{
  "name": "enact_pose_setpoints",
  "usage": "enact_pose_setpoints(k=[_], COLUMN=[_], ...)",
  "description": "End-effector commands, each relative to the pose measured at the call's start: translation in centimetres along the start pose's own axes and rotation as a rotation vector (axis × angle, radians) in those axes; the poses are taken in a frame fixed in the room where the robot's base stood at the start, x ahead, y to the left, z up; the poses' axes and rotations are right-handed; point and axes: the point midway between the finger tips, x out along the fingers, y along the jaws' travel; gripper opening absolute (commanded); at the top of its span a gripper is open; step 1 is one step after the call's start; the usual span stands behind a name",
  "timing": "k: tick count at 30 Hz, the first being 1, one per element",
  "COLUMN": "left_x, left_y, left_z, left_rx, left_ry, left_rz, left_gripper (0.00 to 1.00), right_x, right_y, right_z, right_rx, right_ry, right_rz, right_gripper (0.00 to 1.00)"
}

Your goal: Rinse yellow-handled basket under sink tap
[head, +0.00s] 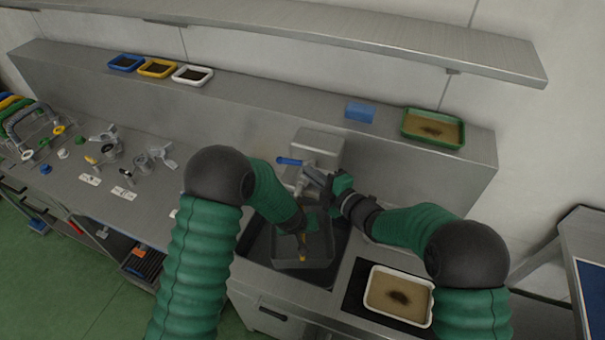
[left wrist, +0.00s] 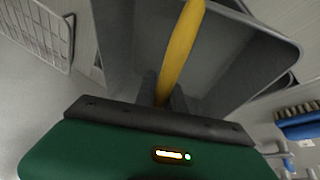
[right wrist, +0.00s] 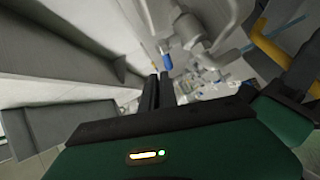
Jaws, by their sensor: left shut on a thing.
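The grey yellow-handled basket (head: 290,262) is at the dark sink (head: 258,236); whether it touches the bottom I cannot tell. My left gripper (head: 302,236) is shut on its yellow handle (head: 303,250). The left wrist view shows the handle (left wrist: 180,50) between the fingers (left wrist: 165,97) and the basket wall (left wrist: 235,50) beyond. The tap (head: 298,178), with a blue lever (head: 288,161), stands behind the sink. My right gripper (head: 318,178) is beside the tap, its fingers (right wrist: 158,90) close together with nothing seen between them. The blue lever end (right wrist: 166,62) shows just beyond them.
A white tray (head: 372,303) of murky liquid stands right of the sink. A green tray (head: 405,134) and a blue block (head: 360,111) sit on the back ledge, with small blue, yellow and white trays further left. Metal parts and labels lie on the left counter (head: 125,205).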

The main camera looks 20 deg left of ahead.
Motion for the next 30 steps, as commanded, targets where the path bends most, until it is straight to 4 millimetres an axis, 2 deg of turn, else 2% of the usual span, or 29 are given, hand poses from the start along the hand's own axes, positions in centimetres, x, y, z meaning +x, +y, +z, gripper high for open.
enact_pose_setpoints(k=[1, 5, 9, 12, 15, 20, 30], left_x=[0.0, 0.0, 0.0, -0.1, -0.1, -0.1, 0.0], left_y=[0.0, 0.1, 0.1, 0.0, 0.0, 0.0, 0.0], left_z=[-0.1, -0.1, -0.1, -0.1, 0.0, 0.0, -0.1], left_rx=[0.0, 0.0, 0.0, 0.0, 0.0, 0.0, 0.0], left_ry=[0.001, 0.001, 0.001, 0.002, 0.002, 0.002, 0.001], left_rz=[0.0, 0.0, 0.0, 0.0, 0.001, 0.001, 0.0], left_gripper=[0.0, 0.0, 0.0, 0.0, 0.0, 0.0, 0.0], right_x=[0.1, -0.6, -2.2, -3.1, -3.1, -1.3, 4.6], right_y=[0.8, 2.4, 1.9, 1.1, 0.8, 0.5, -0.1], right_z=[0.8, 1.6, 1.3, 1.0, 0.6, -0.4, -3.5], right_rx=[0.01, 0.063, 0.128, 0.161, 0.174, 0.177, 0.176], right_ry=[0.039, 0.219, 0.394, 0.461, 0.485, 0.487, 0.485], right_rz=[0.025, 0.039, -0.055, -0.124, -0.152, -0.153, -0.151], right_gripper=[0.0, 0.0, 0.0, 0.0, 0.0, 0.0, 0.0])
